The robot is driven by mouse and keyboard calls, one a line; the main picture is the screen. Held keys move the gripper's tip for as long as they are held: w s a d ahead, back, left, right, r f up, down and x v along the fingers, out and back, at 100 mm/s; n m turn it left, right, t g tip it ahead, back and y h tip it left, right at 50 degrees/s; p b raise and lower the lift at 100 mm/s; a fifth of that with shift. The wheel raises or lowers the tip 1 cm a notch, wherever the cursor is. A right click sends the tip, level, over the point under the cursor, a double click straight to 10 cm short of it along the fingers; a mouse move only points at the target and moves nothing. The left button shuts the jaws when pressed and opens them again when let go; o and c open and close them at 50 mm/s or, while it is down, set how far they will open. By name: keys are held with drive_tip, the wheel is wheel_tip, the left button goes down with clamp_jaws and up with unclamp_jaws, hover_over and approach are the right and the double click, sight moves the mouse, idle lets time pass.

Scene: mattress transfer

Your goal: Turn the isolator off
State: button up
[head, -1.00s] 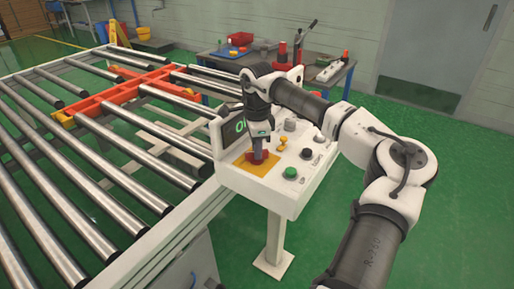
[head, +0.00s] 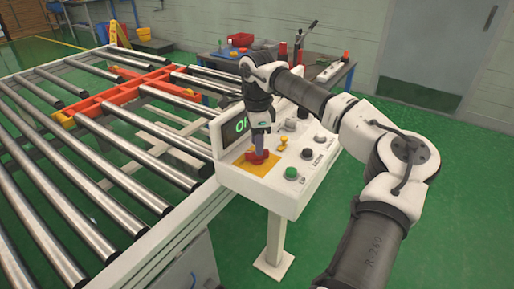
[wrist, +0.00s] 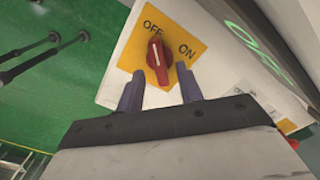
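The isolator is a red rotary knob (wrist: 158,62) on a yellow plate (wrist: 128,62) marked OFF and ON. Its white pointer line is toward the OFF mark in the wrist view. In the head view the red knob (head: 256,157) sits on the yellow plate (head: 262,170) on the white control panel (head: 290,200). My gripper (wrist: 160,86) is open, its two fingers spread apart and empty. In the head view my gripper (head: 260,149) hangs just above the knob, and a finger partly covers it. Whether it touches the knob is unclear.
A dark display (wrist: 262,40) beside the knob shows green letters that appear to read OFF, partly cut off. A green button (head: 291,173) and several other controls share the panel. A roller conveyor (head: 90,165) lies left. Open green floor (head: 440,190) lies right.

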wheel_tip(320, 180, up, 12)
drive_tip(key=b, duration=0.1)
drive_tip(key=shift+f, duration=0.2)
